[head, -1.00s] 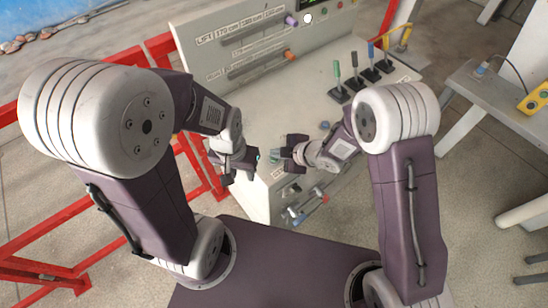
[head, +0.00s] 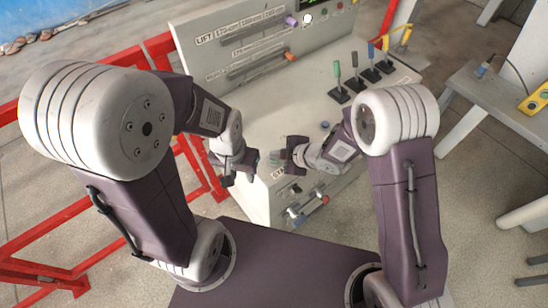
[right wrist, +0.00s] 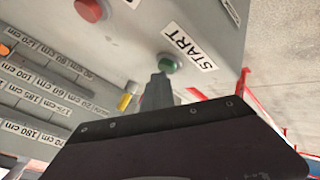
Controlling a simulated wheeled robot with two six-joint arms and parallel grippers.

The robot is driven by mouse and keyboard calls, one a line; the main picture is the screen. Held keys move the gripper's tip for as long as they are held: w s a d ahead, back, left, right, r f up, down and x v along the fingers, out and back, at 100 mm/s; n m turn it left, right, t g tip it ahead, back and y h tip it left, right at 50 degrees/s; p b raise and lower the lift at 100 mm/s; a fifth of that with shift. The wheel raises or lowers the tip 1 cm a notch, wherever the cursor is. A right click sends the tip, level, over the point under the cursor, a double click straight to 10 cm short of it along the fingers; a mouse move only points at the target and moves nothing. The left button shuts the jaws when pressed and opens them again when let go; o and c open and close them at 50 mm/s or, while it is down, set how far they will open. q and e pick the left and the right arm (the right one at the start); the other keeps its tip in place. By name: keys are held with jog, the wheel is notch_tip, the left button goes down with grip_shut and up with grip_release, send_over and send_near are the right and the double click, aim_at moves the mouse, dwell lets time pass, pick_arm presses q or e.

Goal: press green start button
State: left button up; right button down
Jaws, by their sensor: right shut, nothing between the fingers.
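The green start button (right wrist: 170,62) sits on the grey panel beside a white START label (right wrist: 190,46) in the right wrist view. In the head view a small green spot (head: 275,155) shows at the tip of my right gripper (head: 286,156). My right gripper (right wrist: 158,82) is shut and empty. Its fingertips are close to the green button and overlap its lower edge in the wrist view; I cannot tell whether they touch. My left gripper (head: 236,167) hangs to the left of the panel's near corner; its finger gap is unclear.
A red button (right wrist: 92,8) is on the same panel. Several levers (head: 355,62) and slider rows (head: 250,45) are on the console (head: 235,100). Red railings (head: 160,45) stand at left. A side table (head: 500,100) stands at right.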

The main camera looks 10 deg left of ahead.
dwell(0.4)
jog(key=shift+r+p, duration=0.75)
jog(key=shift+r, duration=0.05)
jog(key=shift+r, duration=0.1)
notch_tip(320, 180, up, 5)
jog(key=p, duration=0.4)
jog(key=shift+p, duration=0.3)
